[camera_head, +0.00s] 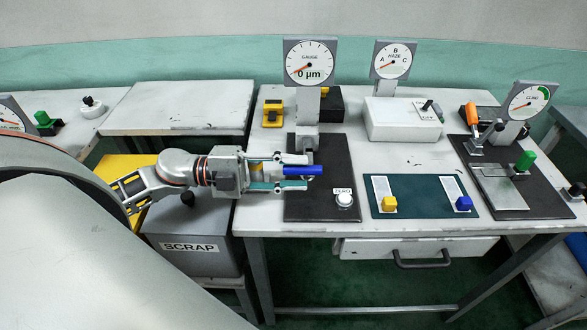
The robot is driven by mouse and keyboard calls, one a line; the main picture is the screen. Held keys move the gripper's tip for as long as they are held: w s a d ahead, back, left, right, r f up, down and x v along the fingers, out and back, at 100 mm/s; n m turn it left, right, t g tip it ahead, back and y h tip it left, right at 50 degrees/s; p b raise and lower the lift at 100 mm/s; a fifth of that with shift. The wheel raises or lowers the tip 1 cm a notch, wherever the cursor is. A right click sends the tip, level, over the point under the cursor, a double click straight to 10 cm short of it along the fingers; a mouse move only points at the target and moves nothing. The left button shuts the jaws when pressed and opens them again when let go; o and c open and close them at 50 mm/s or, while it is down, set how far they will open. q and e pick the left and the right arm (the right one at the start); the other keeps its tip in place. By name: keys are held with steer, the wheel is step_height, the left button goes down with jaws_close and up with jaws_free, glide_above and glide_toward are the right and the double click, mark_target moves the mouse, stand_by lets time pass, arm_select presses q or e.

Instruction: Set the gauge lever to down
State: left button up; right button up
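The gauge dial (311,63) stands upright at the back of a black base plate (320,205) and reads 0 µm. Its grey post (307,132) stands below the dial. A blue bar (303,171) lies level over the plate and points right; it looks like the gauge lever, though its mount is hidden. My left gripper (296,172) reaches in from the left with one finger on the far side of the bar and one on the near side. The fingers look apart, with gaps beside the bar. My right gripper is not in view.
A white button (344,200) sits on the plate's front right. To the right are a green mat (418,208) with yellow and blue blocks, a white haze box (405,120) and another dial station (528,101). A grey scrap bin (190,247) stands under my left arm.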

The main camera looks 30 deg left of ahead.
arm_select(q)
steer(key=shift+r, duration=0.15)
steer(key=v, duration=1.2)
steer(key=shift+w, duration=0.1)
stand_by(0.5)
